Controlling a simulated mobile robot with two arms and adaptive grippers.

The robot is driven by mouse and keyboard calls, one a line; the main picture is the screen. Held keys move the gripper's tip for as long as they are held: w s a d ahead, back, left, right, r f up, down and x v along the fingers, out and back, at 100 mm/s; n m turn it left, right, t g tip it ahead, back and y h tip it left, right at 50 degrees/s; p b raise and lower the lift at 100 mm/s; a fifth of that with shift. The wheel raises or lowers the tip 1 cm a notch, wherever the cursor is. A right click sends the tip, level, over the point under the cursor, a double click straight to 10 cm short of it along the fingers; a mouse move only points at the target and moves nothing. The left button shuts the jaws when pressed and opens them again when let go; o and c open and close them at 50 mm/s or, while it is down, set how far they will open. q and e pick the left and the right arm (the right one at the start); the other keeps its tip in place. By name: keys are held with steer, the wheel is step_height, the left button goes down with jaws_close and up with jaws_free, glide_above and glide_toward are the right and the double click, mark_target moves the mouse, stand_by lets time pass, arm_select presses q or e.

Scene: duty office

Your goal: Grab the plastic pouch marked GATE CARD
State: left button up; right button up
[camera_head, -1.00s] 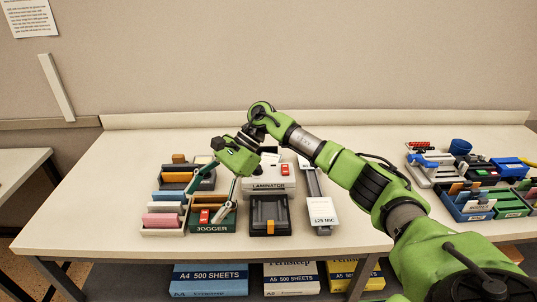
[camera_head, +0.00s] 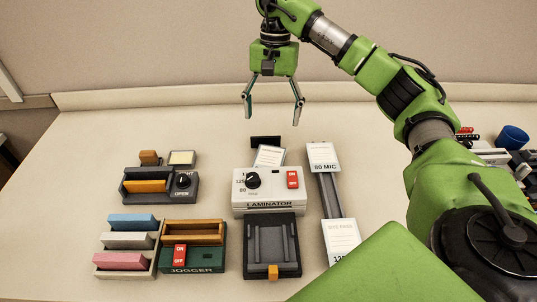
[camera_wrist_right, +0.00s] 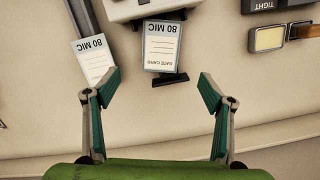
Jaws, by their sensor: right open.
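The GATE CARD pouch (camera_head: 269,156) is a pale card-like sleeve sticking out behind the laminator (camera_head: 268,188). In the right wrist view the pouch (camera_wrist_right: 162,45) shows 80 MIC and GATE CARD upside down, with a dark support (camera_wrist_right: 170,79) under its free end. My right gripper (camera_head: 271,117) hangs above the back of the table, fingers pointing down, open and empty. In the right wrist view the open fingers (camera_wrist_right: 158,88) stand either side of the pouch's line, apart from it. My left gripper is not in view.
A rail with pouches marked 80 MIC (camera_head: 323,156) and another white pouch (camera_head: 341,240) stands right of the laminator. A black tray (camera_head: 289,220) is in front. The jogger (camera_head: 206,260), coloured stacks (camera_head: 130,240) and OPEN box (camera_head: 183,193) lie left. The back strip is mostly clear.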

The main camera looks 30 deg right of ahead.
steer(key=p, duration=0.1)
glide_toward(269, 160)
steer(key=shift+d+f, duration=0.25)
steer(key=shift+f, duration=0.5)
steer(key=shift+w+f, duration=0.1)
steer(key=shift+f, duration=0.15)
steer(key=f, duration=0.1)
steer(key=f+p, duration=0.1)
steer(key=a+f+p, duration=0.1)
steer(key=f, duration=0.1)
steer(key=shift+s, duration=0.4)
steer(key=shift+f+p, duration=0.3)
steer(key=shift+f, duration=0.25)
steer(key=c, duration=1.5)
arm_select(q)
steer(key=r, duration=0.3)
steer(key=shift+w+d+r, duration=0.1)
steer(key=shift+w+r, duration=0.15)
arm_select(e)
steer(key=shift+a, duration=0.1)
steer(key=shift+f, duration=0.15)
steer(key=shift+c, duration=0.9)
